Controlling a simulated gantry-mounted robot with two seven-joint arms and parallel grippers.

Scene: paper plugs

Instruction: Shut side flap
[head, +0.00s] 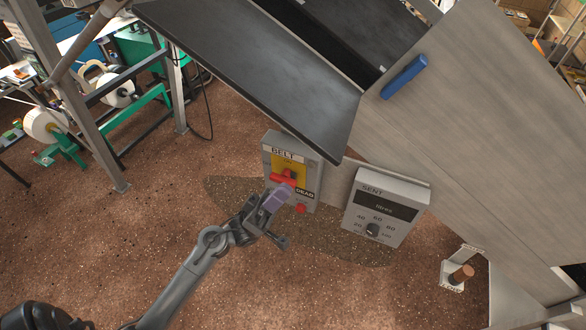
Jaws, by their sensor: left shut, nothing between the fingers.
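A large grey metal panel (470,120) with a blue handle (404,77) slants across the right side of the head view. A dark flat panel (255,75) juts out to its left, tilted, with its lower corner above the control boxes. I cannot tell for sure which of these is the side flap. My left gripper (280,194) is shut and empty. It appears in front of the BELT box, just below the red switch (283,178); I cannot tell whether it touches the box. It is well below and left of the blue handle. My right gripper is not in view.
The grey BELT box (272,150) and the SENT box (387,208) with a dial and dark display sit below the panels. Metal frames and green machinery (140,45) stand at upper left. Speckled brown floor (130,235) is open.

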